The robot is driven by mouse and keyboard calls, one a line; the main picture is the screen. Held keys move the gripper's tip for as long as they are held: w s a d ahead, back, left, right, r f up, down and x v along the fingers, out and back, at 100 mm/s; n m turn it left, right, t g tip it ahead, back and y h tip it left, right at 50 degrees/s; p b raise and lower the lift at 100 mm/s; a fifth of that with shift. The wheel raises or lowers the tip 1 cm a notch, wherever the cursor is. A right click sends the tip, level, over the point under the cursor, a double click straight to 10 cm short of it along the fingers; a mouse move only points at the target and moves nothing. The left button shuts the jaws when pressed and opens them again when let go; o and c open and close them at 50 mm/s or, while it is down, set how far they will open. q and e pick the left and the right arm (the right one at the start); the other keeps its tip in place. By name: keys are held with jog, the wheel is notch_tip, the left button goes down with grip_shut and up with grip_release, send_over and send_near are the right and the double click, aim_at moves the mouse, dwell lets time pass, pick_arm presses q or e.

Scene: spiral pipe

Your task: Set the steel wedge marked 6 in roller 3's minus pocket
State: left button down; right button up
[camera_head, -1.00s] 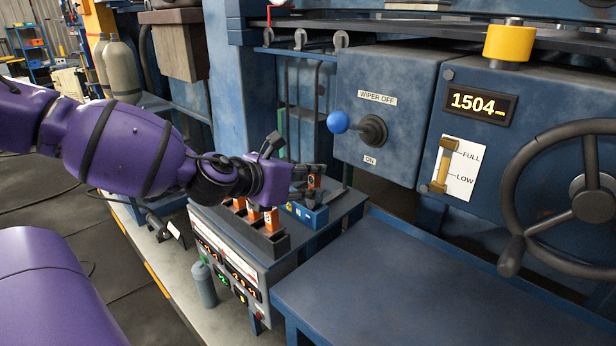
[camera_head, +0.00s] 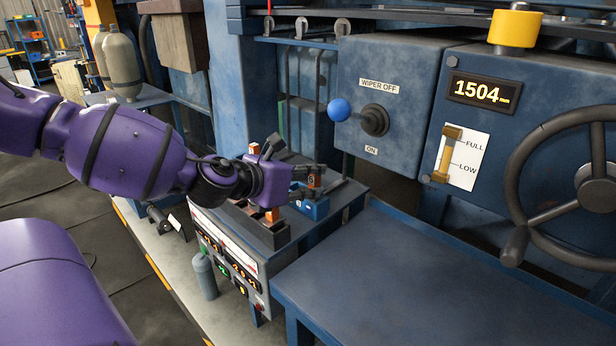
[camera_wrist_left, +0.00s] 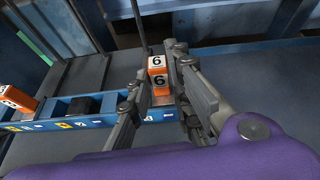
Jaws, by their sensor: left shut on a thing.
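The steel wedge marked 6 (camera_wrist_left: 160,78), an orange-topped block, stands between the fingers of my left gripper (camera_wrist_left: 155,100) in the left wrist view. My left gripper is shut on it. In the head view the gripper (camera_head: 308,180) is over the small blue tray (camera_head: 313,208), with the wedge (camera_head: 315,181) at its fingertips. In the wrist view the wedge's lower end is at the right end of the blue tray (camera_wrist_left: 85,123); I cannot tell whether it touches. Roller 3's minus pocket cannot be made out. My right gripper is not in view.
A dark rack (camera_head: 275,238) with an orange-topped wedge (camera_head: 272,215) stands beside the tray on the cabinet. Another orange-topped wedge (camera_wrist_left: 15,100) is at the left in the wrist view. The blue bench (camera_head: 390,280) is bare. A handwheel (camera_head: 515,185) and blue-knobbed lever (camera_head: 340,110) are at right.

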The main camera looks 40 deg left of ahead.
aim_at(312, 179)
pick_arm(q)
jog(key=c, duration=1.5)
grip_release()
jog(key=shift+f, duration=0.1)
jog(key=shift+s+a, duration=0.1)
jog(key=shift+s, duration=0.1)
jog(key=shift+s+a, duration=0.1)
jog(key=shift+s, duration=0.05)
jog(key=shift+r+v, duration=0.2)
jog(key=shift+v, duration=1.15)
jog(key=v, duration=0.8)
jog(key=shift+s+r, duration=0.1)
jog(key=shift+s, duration=0.15)
